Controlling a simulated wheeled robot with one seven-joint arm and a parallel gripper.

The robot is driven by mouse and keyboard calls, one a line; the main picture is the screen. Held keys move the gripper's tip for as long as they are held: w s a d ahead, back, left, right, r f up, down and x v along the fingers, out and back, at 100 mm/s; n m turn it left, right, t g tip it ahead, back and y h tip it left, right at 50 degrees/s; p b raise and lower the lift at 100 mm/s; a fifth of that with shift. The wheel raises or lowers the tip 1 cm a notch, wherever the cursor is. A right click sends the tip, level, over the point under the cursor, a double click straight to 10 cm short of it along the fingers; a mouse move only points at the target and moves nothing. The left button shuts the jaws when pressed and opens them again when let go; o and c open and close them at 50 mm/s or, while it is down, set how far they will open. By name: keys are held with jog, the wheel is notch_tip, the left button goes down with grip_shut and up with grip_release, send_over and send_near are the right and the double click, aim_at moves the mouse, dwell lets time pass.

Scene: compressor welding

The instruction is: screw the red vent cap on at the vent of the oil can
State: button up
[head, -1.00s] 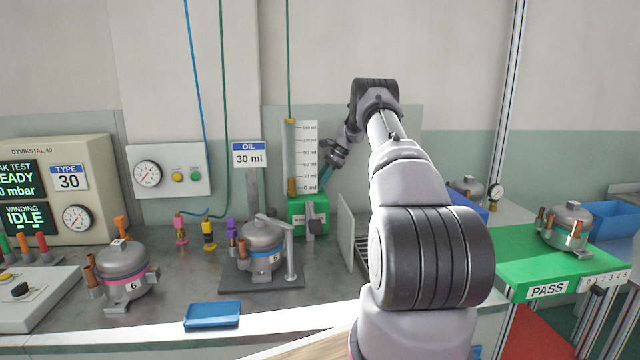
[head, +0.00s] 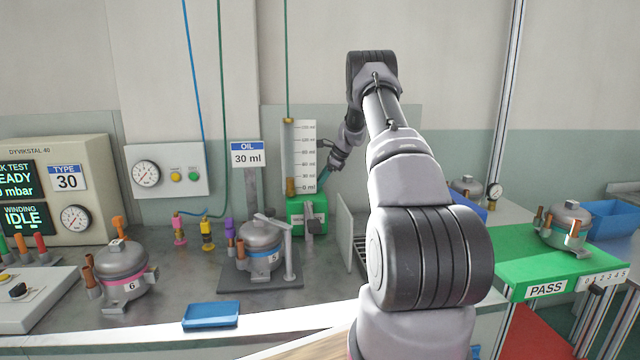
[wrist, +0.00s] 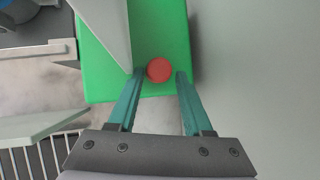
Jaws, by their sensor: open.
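The green oil can (head: 296,217) stands at the back of the bench, below a graduated scale. Its green top also fills the upper middle of the wrist view (wrist: 105,80). The red vent cap (wrist: 159,70) shows as a round red disc over that green top; I cannot tell whether it is seated on the vent. My gripper (wrist: 161,76) is open, with one teal finger on each side of the cap and a visible gap at the right finger. In the head view my gripper (head: 329,168) is just above the can's right side; the cap is hidden there.
A grey upright panel (head: 350,233) and a wire rack stand right of the can. Left of it, a compressor (head: 261,236) sits in a fixture beneath a clamp arm. A blue tray (head: 211,314) lies at the bench's front. A green PASS table (head: 520,262) is at the right.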

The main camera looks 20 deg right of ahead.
jog(key=shift+a, duration=0.35)
jog(key=v, duration=1.1)
jog(key=shift+d, duration=0.3)
jog(key=shift+d, duration=0.1)
dwell(0.3)
